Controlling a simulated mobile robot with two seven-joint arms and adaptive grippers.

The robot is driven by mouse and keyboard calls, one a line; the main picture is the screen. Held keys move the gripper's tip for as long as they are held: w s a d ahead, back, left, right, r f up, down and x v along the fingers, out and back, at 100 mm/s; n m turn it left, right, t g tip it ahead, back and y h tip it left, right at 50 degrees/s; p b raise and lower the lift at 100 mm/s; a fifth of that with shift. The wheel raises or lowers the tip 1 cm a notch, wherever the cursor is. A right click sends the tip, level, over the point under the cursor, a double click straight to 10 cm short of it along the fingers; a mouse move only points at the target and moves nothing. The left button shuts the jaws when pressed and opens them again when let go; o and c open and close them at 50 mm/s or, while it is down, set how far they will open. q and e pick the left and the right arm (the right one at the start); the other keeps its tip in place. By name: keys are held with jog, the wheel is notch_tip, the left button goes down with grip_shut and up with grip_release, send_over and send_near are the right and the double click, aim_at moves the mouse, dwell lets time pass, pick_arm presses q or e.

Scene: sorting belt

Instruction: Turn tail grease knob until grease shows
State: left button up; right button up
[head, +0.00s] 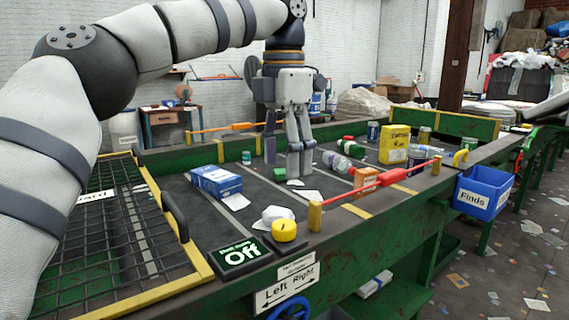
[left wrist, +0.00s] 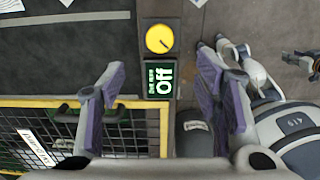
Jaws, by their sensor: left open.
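In the left wrist view the knob (left wrist: 159,39) lies just beyond the sign (left wrist: 160,78). A blue handwheel (head: 290,308) is partly visible below a "Left Right" plate (head: 287,287). No grease label is readable. My left gripper (head: 287,160) points down above the belt, behind the knob in the head view. Its purple-padded fingers (left wrist: 160,88) are apart and empty. Gripper-like parts at the wrist view's right may be my right gripper (left wrist: 235,50).
Boxes, bottles and cans lie on the belt. A black mesh guard (head: 95,235) with a yellow frame is at left. A blue "Finds" bin (head: 483,192) hangs at right.

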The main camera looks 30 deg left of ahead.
aim_at(284, 224)
pick_arm(q)
notch_tip(284, 224, down, 12)
jog(key=shift+f, duration=0.15)
pick_arm(e)
jog(key=shift+s+d+f, duration=0.1)
jog(key=shift+s, duration=0.05)
pick_arm(q)
jog(key=shift+c, duration=0.4)
jog(key=c, duration=1.1)
